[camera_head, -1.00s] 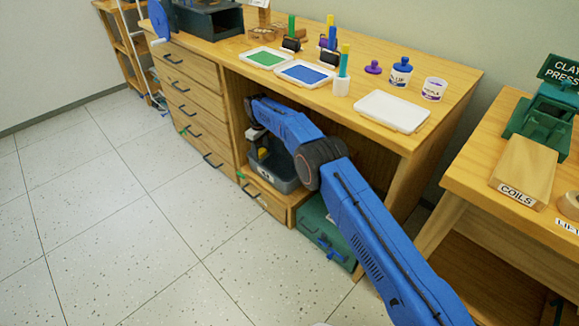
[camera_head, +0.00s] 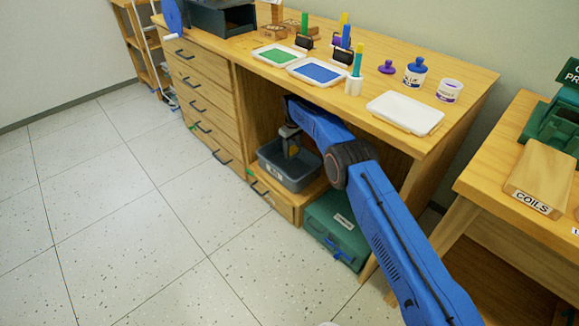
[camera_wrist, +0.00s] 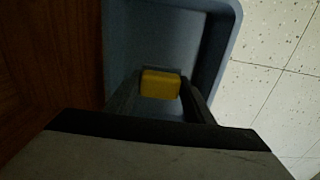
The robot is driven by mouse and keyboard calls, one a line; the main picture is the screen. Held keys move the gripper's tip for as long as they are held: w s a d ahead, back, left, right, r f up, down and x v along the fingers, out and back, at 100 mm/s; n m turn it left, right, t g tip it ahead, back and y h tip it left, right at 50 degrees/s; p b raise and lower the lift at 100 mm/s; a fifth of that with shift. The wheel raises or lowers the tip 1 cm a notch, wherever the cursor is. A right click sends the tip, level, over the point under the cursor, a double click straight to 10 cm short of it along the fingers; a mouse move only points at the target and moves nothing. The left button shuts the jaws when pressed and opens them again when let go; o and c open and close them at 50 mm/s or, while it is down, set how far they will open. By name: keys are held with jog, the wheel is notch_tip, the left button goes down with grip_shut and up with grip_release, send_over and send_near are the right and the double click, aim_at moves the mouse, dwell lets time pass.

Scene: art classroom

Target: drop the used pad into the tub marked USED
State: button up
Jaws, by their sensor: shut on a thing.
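A yellow block-like pad (camera_wrist: 160,84) is held between the two fingers of my gripper (camera_wrist: 160,92) in the wrist view. A blue-grey open tub (camera_wrist: 232,40) lies below it, and the pad shows against the tub's inside. In the head view the grey tub (camera_head: 312,182) sits on the low wooden shelf under the table, with a small label on its front too small to read. My gripper (camera_head: 291,152) points down over the tub's opening there. The pad is too small to make out in that view.
The tabletop (camera_head: 455,85) is close above my arm. A drawer stack (camera_head: 205,100) stands left of the tub, and a green case (camera_head: 335,225) sits to its right. Ink trays (camera_head: 322,73) and jars (camera_head: 415,72) stand on the table. The floor in front is clear.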

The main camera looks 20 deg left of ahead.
jog(key=shift+f, duration=1.35)
jog(key=o, duration=1.2)
